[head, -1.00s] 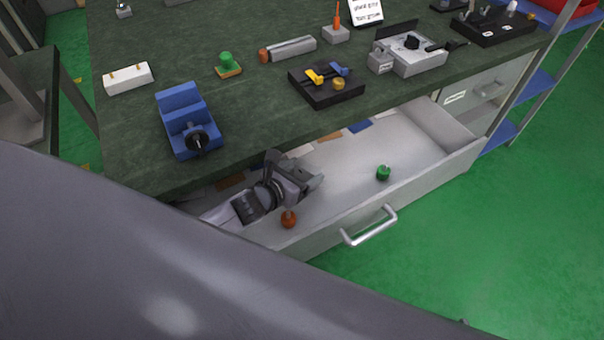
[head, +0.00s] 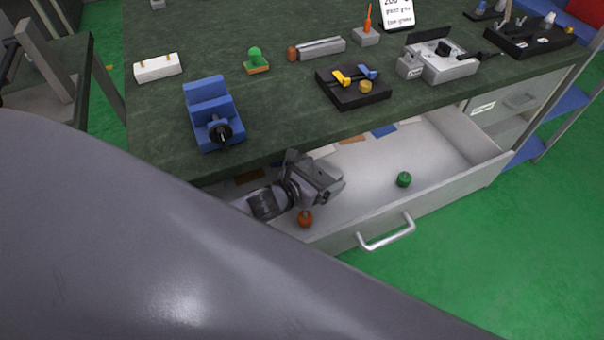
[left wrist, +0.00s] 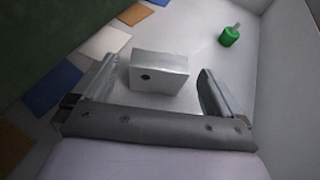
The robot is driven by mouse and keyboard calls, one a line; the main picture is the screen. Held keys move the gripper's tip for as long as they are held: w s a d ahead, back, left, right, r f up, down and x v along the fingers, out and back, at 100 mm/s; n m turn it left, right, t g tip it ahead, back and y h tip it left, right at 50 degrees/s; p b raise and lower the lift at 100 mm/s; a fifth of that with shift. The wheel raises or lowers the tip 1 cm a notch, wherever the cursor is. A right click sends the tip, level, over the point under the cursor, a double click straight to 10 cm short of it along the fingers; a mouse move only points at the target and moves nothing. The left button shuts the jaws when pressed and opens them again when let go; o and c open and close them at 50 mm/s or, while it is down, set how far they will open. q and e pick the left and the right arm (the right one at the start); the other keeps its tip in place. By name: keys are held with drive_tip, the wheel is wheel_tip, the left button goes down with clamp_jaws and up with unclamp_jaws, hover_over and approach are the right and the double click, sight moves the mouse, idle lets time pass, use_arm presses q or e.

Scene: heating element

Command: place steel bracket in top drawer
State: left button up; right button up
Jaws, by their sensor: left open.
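The steel bracket (left wrist: 160,73), a pale grey block with a dark round hole in its face, is on the floor of the open drawer (head: 450,190) under the bench top. My left gripper (left wrist: 158,70) is open, with one finger on each side of the bracket and visible gaps between. In the head view my left gripper (head: 328,180) is down inside the drawer, and the bracket is hidden there. My right gripper is not in view.
A green knobbed piece (head: 404,180) and an orange one (head: 305,218) are in the drawer. Flat coloured pieces lie along its back. A blue vise (head: 212,115) and several fixtures stand on the bench above. The drawer's right part is mostly clear.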

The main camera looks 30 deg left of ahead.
use_arm(q)
drive_tip(key=p+v, duration=0.1)
drive_tip(key=v, duration=1)
drive_tip(key=shift+r, duration=0.15)
